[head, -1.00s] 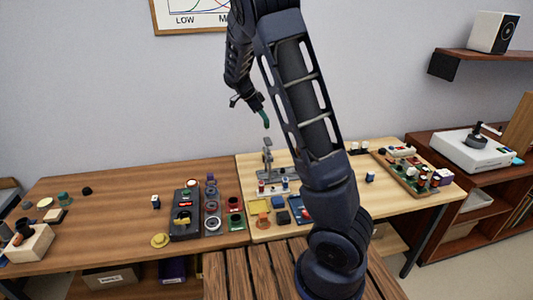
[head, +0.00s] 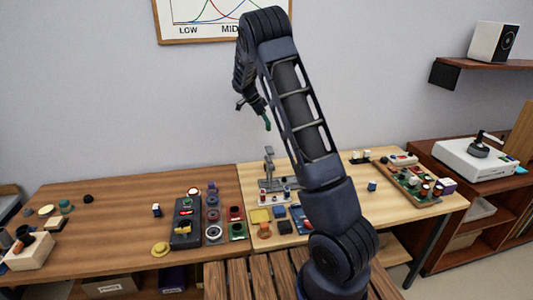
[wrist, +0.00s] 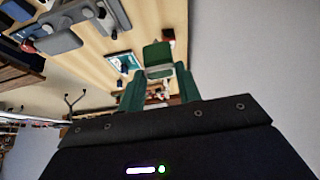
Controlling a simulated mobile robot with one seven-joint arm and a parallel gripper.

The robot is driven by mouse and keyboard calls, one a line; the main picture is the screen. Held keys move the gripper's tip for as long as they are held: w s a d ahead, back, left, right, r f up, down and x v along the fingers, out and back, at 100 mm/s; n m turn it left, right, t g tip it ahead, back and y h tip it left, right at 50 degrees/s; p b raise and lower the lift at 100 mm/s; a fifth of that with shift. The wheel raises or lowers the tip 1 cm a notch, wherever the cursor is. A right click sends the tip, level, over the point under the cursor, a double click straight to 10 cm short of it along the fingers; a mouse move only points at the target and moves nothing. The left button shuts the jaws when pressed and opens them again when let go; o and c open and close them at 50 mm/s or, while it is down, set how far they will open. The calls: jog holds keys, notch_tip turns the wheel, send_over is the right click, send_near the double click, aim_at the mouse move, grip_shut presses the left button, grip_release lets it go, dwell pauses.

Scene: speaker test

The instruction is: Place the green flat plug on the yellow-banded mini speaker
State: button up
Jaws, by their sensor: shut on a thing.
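My gripper (head: 267,122) hangs in the air above the back of the light wooden table, well clear of the things on it. In the wrist view its two green fingers (wrist: 158,92) are shut on a green block-shaped piece with a pale grey lower part, which looks like the green flat plug (wrist: 157,53). In the head view the plug is too small to tell from the fingers. I cannot tell which thing is the yellow-banded mini speaker; several small round and square parts stand on the tables, too small to show a yellow band.
A grey stand (head: 269,165) rises below my gripper. A black device (head: 186,222) and a yellow round piece (head: 160,249) are on the darker table. A brown tray of parts (head: 412,187) is at the right. The darker table's middle is fairly clear.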

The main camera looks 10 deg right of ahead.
notch_tip(320, 180, down, 16)
jog(key=shift+f, duration=0.15)
dwell(0.4)
jog(key=shift+f, duration=0.2)
jog(key=o, duration=0.9)
jog(key=shift+o, duration=0.2)
jog(key=shift+r, duration=0.1)
